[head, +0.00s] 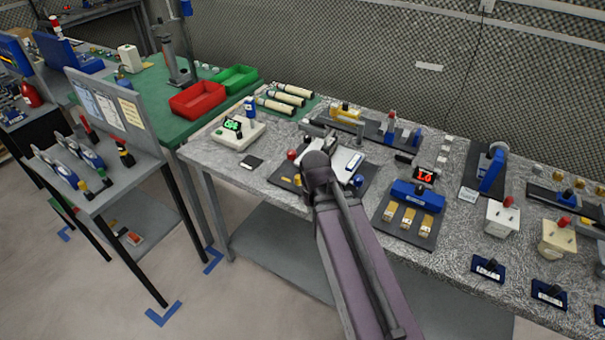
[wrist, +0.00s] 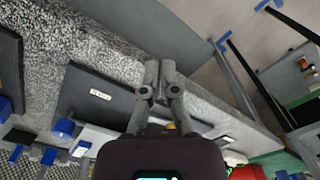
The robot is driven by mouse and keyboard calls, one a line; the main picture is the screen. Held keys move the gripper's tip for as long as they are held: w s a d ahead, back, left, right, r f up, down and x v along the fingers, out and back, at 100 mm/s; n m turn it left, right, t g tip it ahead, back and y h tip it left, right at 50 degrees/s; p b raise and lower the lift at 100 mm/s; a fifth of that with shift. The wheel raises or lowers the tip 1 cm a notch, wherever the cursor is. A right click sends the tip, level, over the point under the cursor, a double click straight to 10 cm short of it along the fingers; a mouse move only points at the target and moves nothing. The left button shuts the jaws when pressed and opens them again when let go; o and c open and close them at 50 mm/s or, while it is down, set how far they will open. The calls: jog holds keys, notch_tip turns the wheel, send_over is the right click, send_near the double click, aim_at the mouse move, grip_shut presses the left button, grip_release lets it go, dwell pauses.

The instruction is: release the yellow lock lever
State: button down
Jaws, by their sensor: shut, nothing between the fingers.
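My gripper (wrist: 158,82) is shut and empty in the wrist view, its two fingertips together above the dark board (wrist: 95,92) with a small white label. In the head view my arm covers much of this board (head: 362,188) and hides the fingertips. A small yellow part (wrist: 171,126) shows behind my gripper in the wrist view, mostly hidden. A yellow piece (head: 298,179) also shows at the board's left side in the head view. I cannot tell whether either is the lock lever. I cannot see any contact with my fingers.
A red knob (head: 292,155) stands at the board's left. A blue unit with a red display (head: 415,195) stands to the right. A rail with yellow and blue parts (head: 375,126) lies behind.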

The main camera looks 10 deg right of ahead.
jog(key=w+d+r+m+p, duration=0.1)
jog(key=w+r+m+p, duration=0.1)
jog(key=w, duration=0.5)
jog(key=w+d+r+m+y+p, duration=0.1)
jog(key=w+d+r+m+p, duration=0.1)
jog(key=w+m, duration=0.3)
jog(key=w+d+r+m+g+y+p, duration=0.1)
jog(key=w+r+m+p, duration=0.2)
jog(key=w, duration=0.6)
jog(key=shift+w+d+r+m, duration=0.2)
jog(key=shift+w+r+m, duration=0.05)
jog(key=shift+r+m, duration=0.3)
jog(key=shift+f, duration=0.2)
jog(key=b+x, duration=0.9)
jog(key=shift+s+a+f, duration=0.2)
jog(key=shift+f, duration=0.05)
jog(key=shift+a, duration=0.25)
